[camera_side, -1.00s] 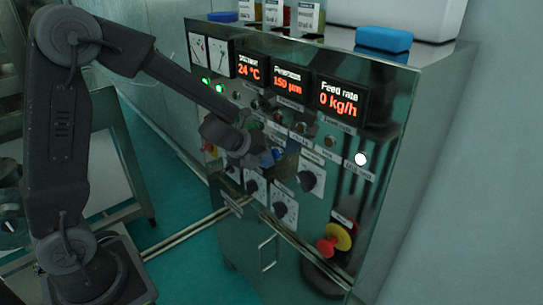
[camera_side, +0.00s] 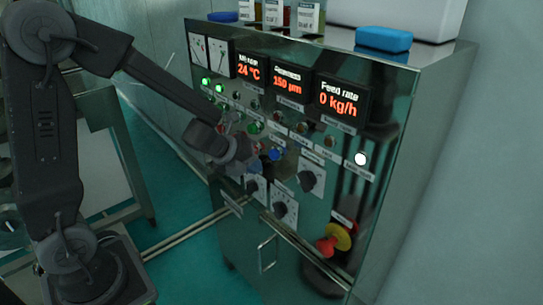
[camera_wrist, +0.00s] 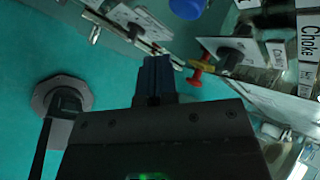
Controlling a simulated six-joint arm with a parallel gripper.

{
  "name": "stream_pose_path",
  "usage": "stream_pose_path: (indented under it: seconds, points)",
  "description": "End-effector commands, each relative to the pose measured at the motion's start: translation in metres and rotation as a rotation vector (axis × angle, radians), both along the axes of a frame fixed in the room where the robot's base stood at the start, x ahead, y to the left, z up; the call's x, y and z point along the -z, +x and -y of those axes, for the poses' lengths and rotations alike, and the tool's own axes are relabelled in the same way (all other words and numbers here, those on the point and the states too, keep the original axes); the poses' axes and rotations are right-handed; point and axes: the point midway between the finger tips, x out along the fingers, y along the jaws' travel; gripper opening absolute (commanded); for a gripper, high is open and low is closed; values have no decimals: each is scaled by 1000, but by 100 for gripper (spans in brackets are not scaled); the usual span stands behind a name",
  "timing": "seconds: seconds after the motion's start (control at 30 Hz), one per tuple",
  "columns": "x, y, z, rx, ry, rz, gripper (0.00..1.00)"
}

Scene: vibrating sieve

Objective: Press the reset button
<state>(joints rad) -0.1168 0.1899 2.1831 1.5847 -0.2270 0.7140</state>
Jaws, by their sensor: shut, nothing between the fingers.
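A round blue button (camera_side: 275,154) sits on the front of the steel control cabinet, below the row of small lamps and buttons. No label reading "reset" can be made out. The blue button also shows at the top of the wrist view (camera_wrist: 187,8), cut by the frame edge. My gripper (camera_side: 252,151) is in front of the panel just left of the blue button, and appears apart from it. In the wrist view my gripper's fingers (camera_wrist: 155,78) are together and empty, with the blue button above and to their right.
A red-and-yellow emergency stop (camera_side: 334,241) juts out at the lower right of the panel. Black knobs (camera_side: 309,180) stand out below and right of my gripper. A white lit button (camera_side: 361,159) is at the right.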

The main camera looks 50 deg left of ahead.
Motion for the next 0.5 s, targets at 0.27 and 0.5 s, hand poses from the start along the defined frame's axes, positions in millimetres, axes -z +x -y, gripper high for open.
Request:
stream_pose_path:
  seconds: [0.27,0.5]
  points:
    - [0,-24,-1,-3,0,0,0]
    - [0,-28,0,0,1,-1,0]
